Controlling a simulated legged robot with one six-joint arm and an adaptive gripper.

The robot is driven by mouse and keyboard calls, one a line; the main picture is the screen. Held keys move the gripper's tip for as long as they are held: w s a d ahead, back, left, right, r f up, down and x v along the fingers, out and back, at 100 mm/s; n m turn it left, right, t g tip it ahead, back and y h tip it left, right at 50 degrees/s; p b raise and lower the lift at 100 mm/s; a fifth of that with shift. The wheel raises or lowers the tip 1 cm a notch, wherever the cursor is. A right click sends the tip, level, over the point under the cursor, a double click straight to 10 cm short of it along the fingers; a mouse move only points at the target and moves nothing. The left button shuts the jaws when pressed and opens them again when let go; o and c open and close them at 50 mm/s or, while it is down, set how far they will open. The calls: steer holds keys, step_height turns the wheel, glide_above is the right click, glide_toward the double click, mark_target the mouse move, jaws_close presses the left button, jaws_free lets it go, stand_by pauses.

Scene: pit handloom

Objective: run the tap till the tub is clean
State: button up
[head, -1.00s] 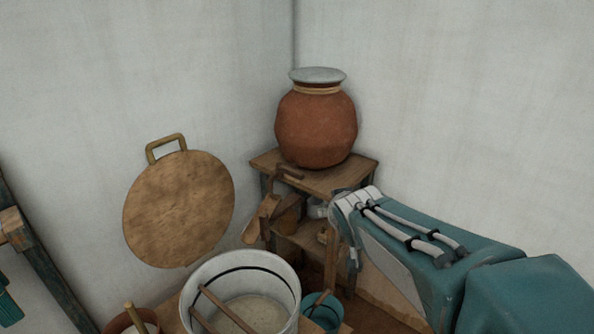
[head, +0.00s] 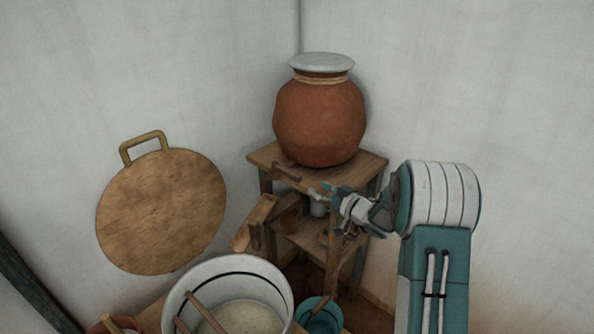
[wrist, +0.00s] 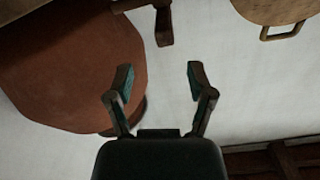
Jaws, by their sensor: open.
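The brown clay pot (head: 320,122) with a pale lid stands on a wooden stand; its rounded side also shows in the wrist view (wrist: 60,75). A wooden tap-like piece (head: 286,172) sticks out below the pot, and a similar wooden piece shows in the wrist view (wrist: 163,25). A wooden chute (head: 256,222) slopes below it toward the tub. The pale tub (head: 184,284) has a dark band, cloudy beige contents and a stick leaning in it. My gripper (head: 328,206) is right of the tap, in front of the stand. In the wrist view its jaws (wrist: 160,79) are open and empty.
The wooden stand (head: 262,158) has a lower shelf with small vessels. A round wooden board (head: 162,212) with a handle leans at the left wall. A teal bucket (head: 322,312) stands right of the tub. White walls meet behind the pot.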

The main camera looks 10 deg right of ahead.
mark_target(291, 175)
steer(key=x, duration=1)
steer(key=shift+a+f, duration=0.2)
steer(key=shift+w+a, duration=0.2)
steer(key=shift+a, duration=0.2)
steer(key=shift+d, duration=0.1)
jaws_close()
